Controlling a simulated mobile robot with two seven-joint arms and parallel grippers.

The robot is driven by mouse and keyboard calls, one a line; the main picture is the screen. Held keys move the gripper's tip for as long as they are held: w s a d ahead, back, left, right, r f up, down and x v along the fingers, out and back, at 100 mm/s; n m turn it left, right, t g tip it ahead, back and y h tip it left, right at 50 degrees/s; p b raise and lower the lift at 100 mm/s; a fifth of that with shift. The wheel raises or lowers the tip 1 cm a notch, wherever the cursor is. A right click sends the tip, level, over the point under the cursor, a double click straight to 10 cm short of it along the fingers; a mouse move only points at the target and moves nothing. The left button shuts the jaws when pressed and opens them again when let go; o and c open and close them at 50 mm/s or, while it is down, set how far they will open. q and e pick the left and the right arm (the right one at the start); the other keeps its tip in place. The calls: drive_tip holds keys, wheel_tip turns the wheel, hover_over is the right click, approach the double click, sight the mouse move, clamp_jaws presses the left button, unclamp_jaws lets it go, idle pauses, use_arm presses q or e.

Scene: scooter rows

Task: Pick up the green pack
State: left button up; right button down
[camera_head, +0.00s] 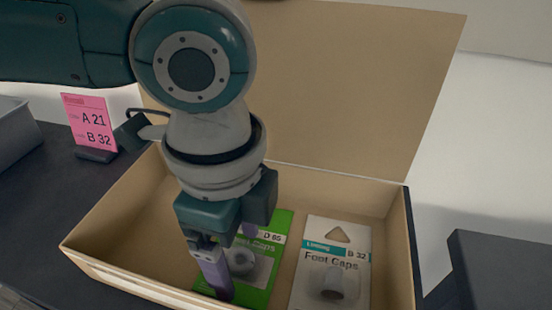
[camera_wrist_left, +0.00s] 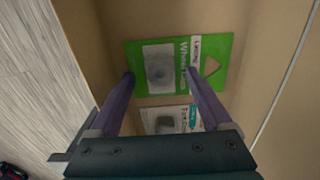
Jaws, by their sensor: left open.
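The green pack (camera_head: 270,266) lies in the open cardboard box, left of a white pack. It has a clear blister and a label reading D 65, partly hidden by my gripper. My left gripper (camera_head: 222,296) points down over it, with purple fingers. In the left wrist view the open fingers (camera_wrist_left: 160,74) stand apart on either side of the blister of the green pack (camera_wrist_left: 222,50), with nothing held between them. I cannot tell whether the fingertips touch the pack. My right gripper is not in view.
The white pack (camera_head: 347,238), marked B 32, lies close beside the green one. The box (camera_head: 408,250) has low walls and a raised lid (camera_head: 350,80) behind. A pink sign (camera_head: 88,118) reading A 21 and B 32 stands left on the dark table. A grey bin (camera_head: 15,135) is at far left.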

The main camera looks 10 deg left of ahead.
use_arm(q)
clamp_jaws()
idle(0.7)
